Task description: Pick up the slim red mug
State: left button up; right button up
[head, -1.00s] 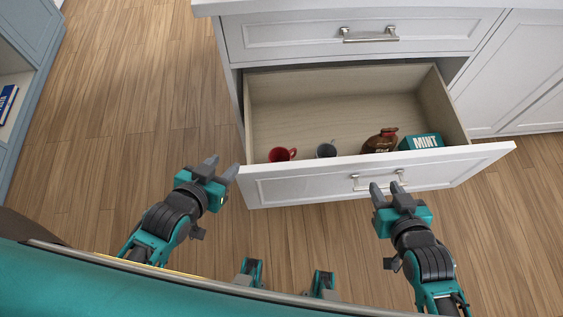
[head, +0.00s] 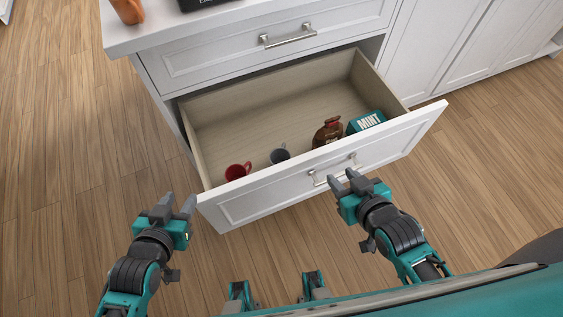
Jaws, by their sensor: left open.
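The red mug (head: 236,172) stands in the open drawer, at its front left corner, with its handle to the right. The drawer's front panel hides its lower part. My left gripper (head: 176,207) is open and empty, outside the drawer, to the left of and nearer than the mug. My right gripper (head: 343,180) shows two separated fingertips just in front of the drawer's handle (head: 322,181). I cannot tell whether it touches the handle.
The drawer (head: 262,195) also holds a grey mug (head: 279,156), a brown jug (head: 326,134) and a teal MINT box (head: 366,122) along its front. An orange mug (head: 128,10) stands on the white counter (head: 150,33). Wooden floor on the left is clear.

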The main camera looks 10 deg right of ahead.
aim_at(235, 171)
jog(key=u, duration=0.3)
jog(key=j+z, duration=0.25)
jog(key=j, duration=0.15)
jog(key=j+z, duration=0.25)
jog(key=k+j+z, duration=0.15)
jog(key=j+z, duration=0.15)
jog(key=j, duration=0.15)
jog(key=k+j+z, duration=0.25)
jog(key=j+z, duration=0.25)
jog(key=j, duration=0.2)
jog(key=k, duration=0.05)
